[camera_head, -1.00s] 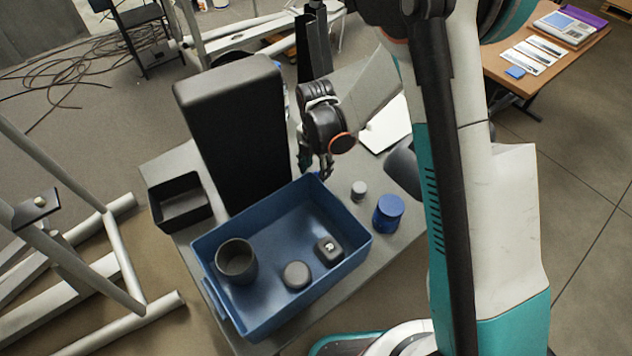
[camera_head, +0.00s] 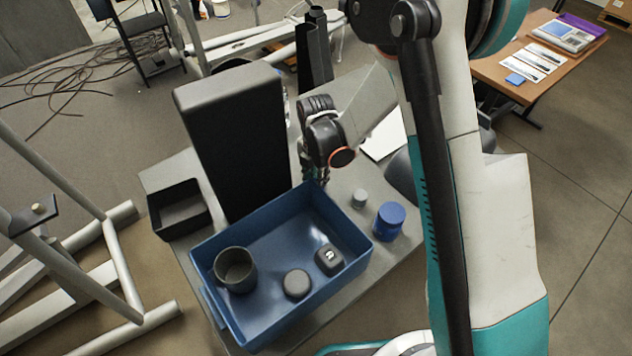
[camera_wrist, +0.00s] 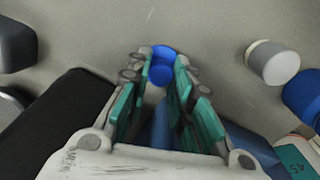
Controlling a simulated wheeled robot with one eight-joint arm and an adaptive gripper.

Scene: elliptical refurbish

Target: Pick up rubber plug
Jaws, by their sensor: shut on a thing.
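A small round blue piece, which looks like the rubber plug (camera_wrist: 161,70), sits between my fingertips in the wrist view. My gripper (camera_wrist: 160,62) is shut on it, with green-lined fingers on both sides. In the head view my gripper (camera_head: 316,178) points down at the far right corner of the blue bin. Its fingertips are partly hidden by the bin rim there, and the plug cannot be made out in that view.
The blue bin (camera_head: 207,298) holds a dark cup (camera_head: 236,268) and two small dark pieces. A grey cylinder (camera_head: 359,197) and a blue-lidded jar (camera_head: 389,220) stand right of it. A tall black box (camera_head: 235,150) and a black tray (camera_head: 180,208) stand left.

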